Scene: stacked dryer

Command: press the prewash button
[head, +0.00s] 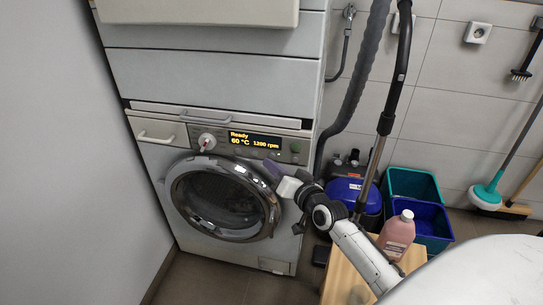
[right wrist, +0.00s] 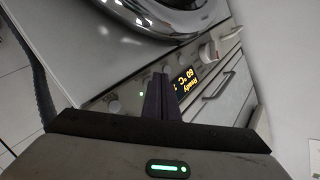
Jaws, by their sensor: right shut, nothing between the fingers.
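The washing machine (head: 222,255) stands at the left with its round door shut. Its control panel has a dial (head: 207,141) and a lit display (head: 254,140) reading "Ready", "60 °C" and "1200 rpm". The buttons around the display are too small to read, so I cannot tell which is prewash. My right gripper (head: 270,168) is shut and empty, just in front of the panel below the display's right end. In the right wrist view its fingers (right wrist: 160,98) point at the panel beside the display (right wrist: 184,79) and cover part of it. Whether they touch is unclear. My left gripper is out of view.
The detergent drawer handle (head: 155,137) is left of the dial. A second appliance (head: 215,78) is stacked above. To the right are a wooden stool (head: 343,281) with a pink bottle (head: 397,236), a blue vacuum cleaner (head: 345,190), bins (head: 413,184) and a hose.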

